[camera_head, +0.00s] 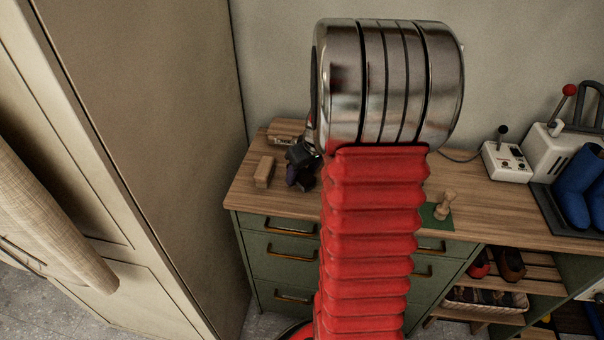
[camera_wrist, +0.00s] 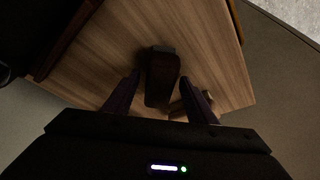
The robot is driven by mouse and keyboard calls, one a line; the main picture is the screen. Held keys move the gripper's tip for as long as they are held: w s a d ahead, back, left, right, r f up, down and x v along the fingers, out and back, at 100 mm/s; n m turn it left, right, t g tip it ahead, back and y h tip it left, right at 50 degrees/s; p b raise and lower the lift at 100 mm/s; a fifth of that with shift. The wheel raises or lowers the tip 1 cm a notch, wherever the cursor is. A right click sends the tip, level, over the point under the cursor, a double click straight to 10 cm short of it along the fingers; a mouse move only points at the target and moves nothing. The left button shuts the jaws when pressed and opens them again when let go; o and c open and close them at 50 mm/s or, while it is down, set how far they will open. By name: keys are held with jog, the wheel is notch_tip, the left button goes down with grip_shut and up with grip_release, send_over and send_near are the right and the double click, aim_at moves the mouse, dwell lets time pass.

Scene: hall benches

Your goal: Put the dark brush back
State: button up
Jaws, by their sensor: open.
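In the wrist view a dark, elongated block-like thing, which looks like the dark brush (camera_wrist: 162,78), lies on the wooden bench top (camera_wrist: 215,45). My gripper (camera_wrist: 160,80) is open, with one finger on each side of it; whether either finger touches it I cannot tell. In the head view my gripper (camera_head: 301,168) is low over the left part of the bench, and I cannot make out the dark brush there. A pale wooden block (camera_head: 264,171) lies just left of my gripper. A wooden piece also shows by the right finger in the wrist view (camera_wrist: 177,108).
A small wooden item (camera_head: 284,134) lies behind my gripper. A wooden peg-like piece (camera_head: 445,205) stands on a green mat (camera_head: 432,217) to the right. Farther right are a white control box (camera_head: 506,161) and blue boots (camera_head: 578,187). A tall cabinet (camera_head: 165,130) stands close on the left.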

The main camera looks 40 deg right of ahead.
jog(key=v, duration=1.1)
jog(key=shift+r, duration=0.15)
jog(key=shift+s, duration=0.15)
jog(key=s+a+r, duration=0.1)
jog(key=a+r, duration=0.2)
jog(key=a, duration=0.6)
jog(key=s+a+r, duration=0.1)
jog(key=a+r, duration=0.1)
jog(key=a, duration=0.7)
jog(key=s+a+n+t, duration=0.1)
jog(key=s+a, duration=0.9)
jog(key=a, duration=0.3)
jog(key=shift+r+y, duration=0.3)
jog(key=shift+r, duration=0.05)
